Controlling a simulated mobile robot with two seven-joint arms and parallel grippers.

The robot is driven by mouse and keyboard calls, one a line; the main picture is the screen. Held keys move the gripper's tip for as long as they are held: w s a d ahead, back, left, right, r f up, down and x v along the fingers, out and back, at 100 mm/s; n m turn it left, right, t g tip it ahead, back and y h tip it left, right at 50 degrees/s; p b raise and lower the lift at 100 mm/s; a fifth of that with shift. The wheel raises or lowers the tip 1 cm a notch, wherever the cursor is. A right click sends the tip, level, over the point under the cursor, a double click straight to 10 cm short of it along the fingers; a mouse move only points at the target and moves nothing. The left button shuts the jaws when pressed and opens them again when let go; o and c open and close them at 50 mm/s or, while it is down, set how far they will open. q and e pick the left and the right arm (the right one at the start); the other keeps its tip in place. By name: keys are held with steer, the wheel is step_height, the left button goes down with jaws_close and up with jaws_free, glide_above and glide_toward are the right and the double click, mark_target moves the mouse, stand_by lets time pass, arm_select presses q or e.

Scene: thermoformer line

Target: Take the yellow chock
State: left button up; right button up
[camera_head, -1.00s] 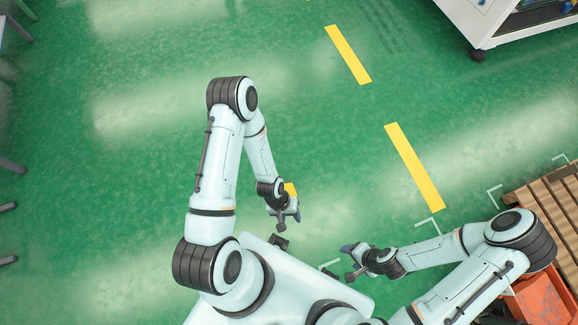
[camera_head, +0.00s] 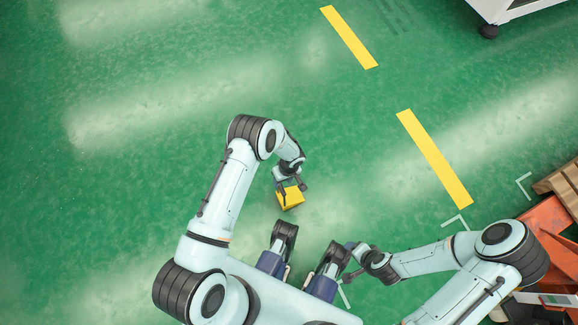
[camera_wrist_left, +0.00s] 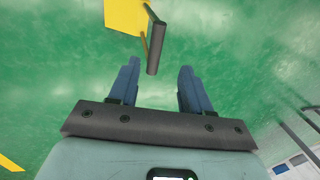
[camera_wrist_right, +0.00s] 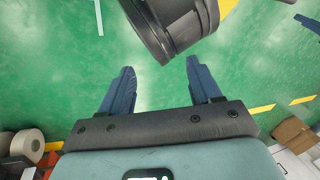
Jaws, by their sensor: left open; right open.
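The yellow chock (camera_head: 291,198) is on the green floor in front of me, partly covered by my left gripper (camera_head: 288,184) in the head view. In the left wrist view the yellow chock (camera_wrist_left: 122,14) is cut off by the top edge. Its dark bar-shaped handle (camera_wrist_left: 156,46) stands just beyond the fingertips, roughly in line with the gap between them. My left gripper (camera_wrist_left: 158,75) is open, with nothing between its fingers. My right gripper (camera_wrist_right: 160,75) is open and empty, well to the right of the chock.
Yellow stripes (camera_head: 434,158) mark the green floor to the right. An orange object (camera_head: 546,222) and a wooden pallet (camera_head: 562,185) are at the right edge. A white machine on a caster (camera_head: 489,31) stands at the top right. The floor around the chock is clear.

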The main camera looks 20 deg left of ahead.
mark_target(281, 187)
arm_select(q)
steer(key=f, duration=0.2)
steer(key=f+b, duration=0.1)
steer(key=f, duration=0.1)
steer(key=shift+s+a, duration=0.2)
steer(key=shift+s, duration=0.05)
step_height(281, 187, down, 4)
steer(key=shift+a+r+b, duration=0.1)
steer(key=shift+r+b, duration=0.05)
steer(key=shift+b, duration=0.55)
steer(key=shift+s+f, duration=0.15)
steer(key=shift+f, duration=0.4)
steer(key=shift+a, duration=0.1)
jaws_close()
arm_select(e)
steer(key=shift+t+h, duration=0.3)
steer(key=shift+t, duration=0.4)
steer(key=w+f, duration=0.1)
steer(key=w+d+f, duration=0.1)
steer(key=w, duration=0.1)
steer(key=w+d+f, duration=0.1)
steer(key=shift+w+d, duration=0.1)
steer(key=shift+w, duration=0.15)
arm_select(q)
steer(key=shift+r, duration=0.1)
